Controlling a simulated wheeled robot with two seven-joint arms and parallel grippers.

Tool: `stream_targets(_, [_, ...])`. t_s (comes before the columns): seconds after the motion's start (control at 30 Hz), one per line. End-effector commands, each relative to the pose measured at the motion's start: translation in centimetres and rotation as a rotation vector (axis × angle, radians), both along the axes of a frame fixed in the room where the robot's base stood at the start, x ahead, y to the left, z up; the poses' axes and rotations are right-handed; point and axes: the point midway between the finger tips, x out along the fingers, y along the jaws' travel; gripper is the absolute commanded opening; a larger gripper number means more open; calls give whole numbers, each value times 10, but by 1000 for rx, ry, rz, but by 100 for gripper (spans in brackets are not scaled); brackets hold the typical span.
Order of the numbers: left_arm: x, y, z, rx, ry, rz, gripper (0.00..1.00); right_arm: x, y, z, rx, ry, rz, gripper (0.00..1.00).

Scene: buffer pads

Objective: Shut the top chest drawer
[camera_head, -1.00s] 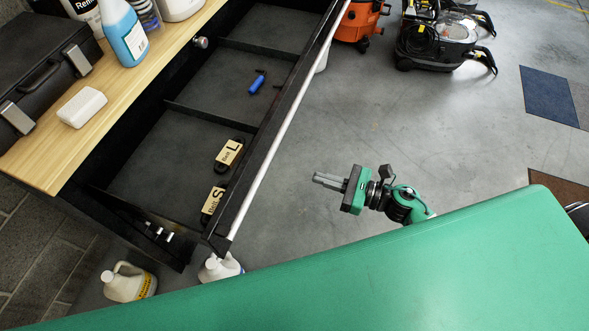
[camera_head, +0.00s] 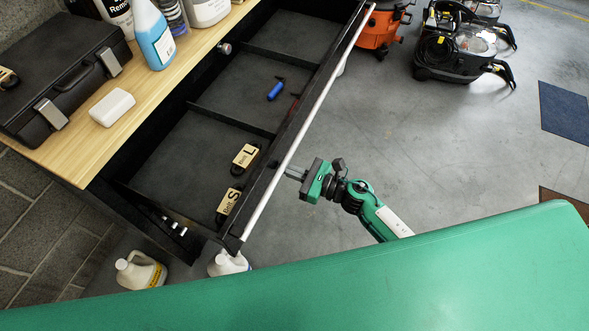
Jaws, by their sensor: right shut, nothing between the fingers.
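The top chest drawer (camera_head: 168,170) is pulled far out of the wooden-topped chest (camera_head: 75,155). Its long front panel (camera_head: 262,187) has a pale strip along its edge. Inside, dividers separate compartments holding a blue-handled tool (camera_head: 275,90) and two labelled items, marked L (camera_head: 245,157) and S (camera_head: 229,202). My right gripper (camera_head: 290,172) is shut and empty. My left gripper is not in view.
On the chest top are a black case (camera_head: 65,75), a white block (camera_head: 112,107) and a blue spray bottle (camera_head: 153,35). Jugs (camera_head: 140,270) stand on the floor below the drawer. Vacuum machines (camera_head: 462,45) stand at the back.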

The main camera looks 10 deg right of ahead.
Motion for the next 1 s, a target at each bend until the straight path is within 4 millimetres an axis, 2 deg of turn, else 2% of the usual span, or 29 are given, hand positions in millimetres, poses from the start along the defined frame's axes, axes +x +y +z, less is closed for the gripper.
stream_targets(0.27, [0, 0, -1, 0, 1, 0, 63, 0, 0, 0, 0, 0, 0, 0])
stream_targets(0.47, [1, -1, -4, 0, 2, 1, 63, 9, 10, -1, 0, -1, -1, 0])
stream_targets(0.67, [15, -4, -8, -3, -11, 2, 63, 30, 41, -1, 2, -6, 1, 0])
stream_targets(1.0, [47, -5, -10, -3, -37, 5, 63, 83, 113, -1, 2, -4, 1, 0])
